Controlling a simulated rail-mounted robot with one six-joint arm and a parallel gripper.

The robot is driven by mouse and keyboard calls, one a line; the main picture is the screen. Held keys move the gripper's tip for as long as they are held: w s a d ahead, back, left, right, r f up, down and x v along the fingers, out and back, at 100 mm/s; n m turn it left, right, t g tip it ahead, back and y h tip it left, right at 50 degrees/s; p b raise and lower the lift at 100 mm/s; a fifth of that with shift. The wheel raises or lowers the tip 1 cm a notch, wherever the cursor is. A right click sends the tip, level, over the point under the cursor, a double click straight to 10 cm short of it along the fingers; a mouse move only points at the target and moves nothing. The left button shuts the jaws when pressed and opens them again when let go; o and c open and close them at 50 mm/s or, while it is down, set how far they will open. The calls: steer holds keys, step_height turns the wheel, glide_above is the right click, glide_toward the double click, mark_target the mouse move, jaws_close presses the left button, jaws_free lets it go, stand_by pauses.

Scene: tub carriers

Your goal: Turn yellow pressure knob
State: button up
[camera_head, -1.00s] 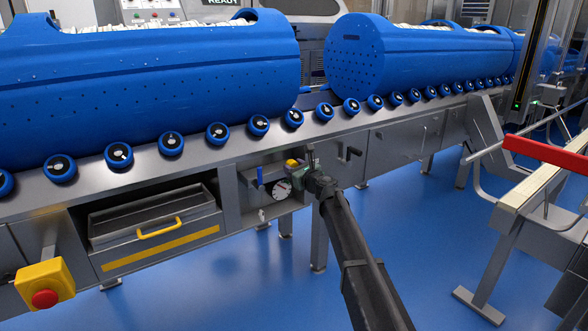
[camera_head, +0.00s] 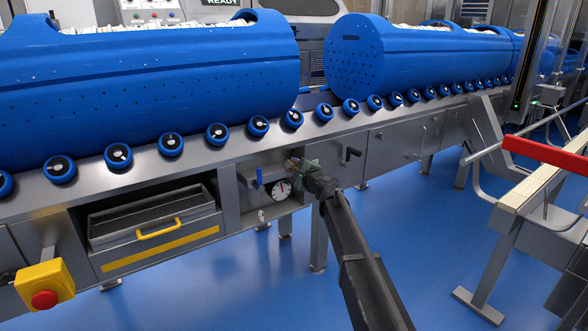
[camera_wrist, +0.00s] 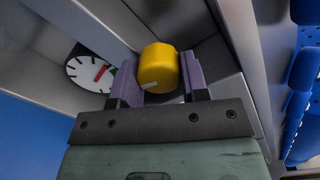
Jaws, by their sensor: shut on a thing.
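The yellow pressure knob (camera_wrist: 158,68) shows in the wrist view between the two purple fingers of my gripper (camera_wrist: 158,82). The gripper is shut on the knob, and a white mark shows on the knob's lower edge. A round white gauge (camera_wrist: 90,70) with a red needle is just left of the knob; it also shows in the head view (camera_head: 281,190). In the head view my gripper (camera_head: 293,164) reaches into the open bay under the conveyor and hides the knob there.
A blue-handled lever (camera_head: 260,176) stands left of the gauge in the bay. A drawer with a yellow handle (camera_head: 159,228) and an emergency stop (camera_head: 44,296) are further left. Blue rollers (camera_head: 258,125) and large blue tubs (camera_head: 150,80) are above. The floor in front is clear.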

steer(key=n, duration=0.5)
steer(key=shift+n, duration=0.3)
steer(key=n, duration=0.4)
steer(key=shift+s+r+n, duration=0.1)
steer(key=shift+n, duration=0.3)
steer(key=o, duration=0.9)
steer(key=shift+o, duration=0.2)
steer(key=v, duration=1)
steer(key=shift+s+d, duration=0.25)
steer(key=shift+s, duration=0.05)
